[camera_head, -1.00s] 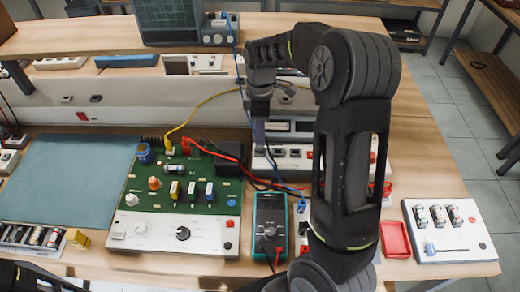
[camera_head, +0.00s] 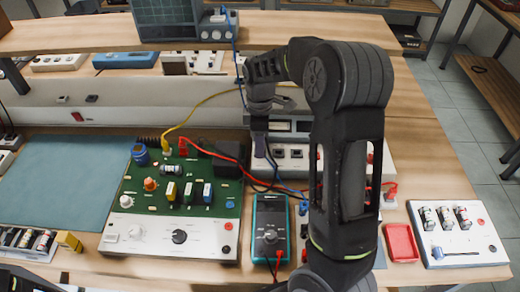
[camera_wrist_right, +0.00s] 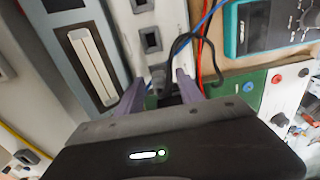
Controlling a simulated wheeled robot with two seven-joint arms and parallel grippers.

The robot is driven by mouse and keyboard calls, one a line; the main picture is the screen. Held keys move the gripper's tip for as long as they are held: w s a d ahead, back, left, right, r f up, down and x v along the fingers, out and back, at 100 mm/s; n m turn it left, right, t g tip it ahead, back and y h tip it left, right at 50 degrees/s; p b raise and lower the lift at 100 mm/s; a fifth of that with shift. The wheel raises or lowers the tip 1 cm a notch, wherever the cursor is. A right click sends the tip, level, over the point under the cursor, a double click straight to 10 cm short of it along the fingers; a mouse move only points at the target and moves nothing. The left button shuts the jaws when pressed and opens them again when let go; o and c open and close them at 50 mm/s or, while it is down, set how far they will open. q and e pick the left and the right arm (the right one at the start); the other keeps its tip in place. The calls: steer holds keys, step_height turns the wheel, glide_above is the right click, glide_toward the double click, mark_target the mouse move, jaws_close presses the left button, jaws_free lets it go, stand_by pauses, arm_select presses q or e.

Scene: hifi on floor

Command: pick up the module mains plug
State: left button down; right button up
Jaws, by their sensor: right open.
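The module mains plug (camera_wrist_right: 166,92) appears as a small dark shape with a black cord, at the strip of black sockets in the right wrist view. Its lower part is hidden behind my gripper body, and I cannot tell how deep it sits in a socket. My right gripper (camera_wrist_right: 158,90) is open, with its two purple fingers on either side of the plug. I cannot tell whether they touch it. In the head view my right gripper (camera_head: 261,135) points down at the back of the bench, and the plug cannot be made out there.
A green circuit board module (camera_head: 208,213) stands left of a teal multimeter (camera_head: 270,235). A red tray (camera_head: 401,243) and a white module (camera_head: 455,232) lie at right. Red, blue and black leads (camera_wrist_right: 207,50) run close beside the right finger. A teal mat (camera_head: 65,185) lies clear at left.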

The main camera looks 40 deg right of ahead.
stand_by(0.4)
jaws_close()
stand_by(0.4)
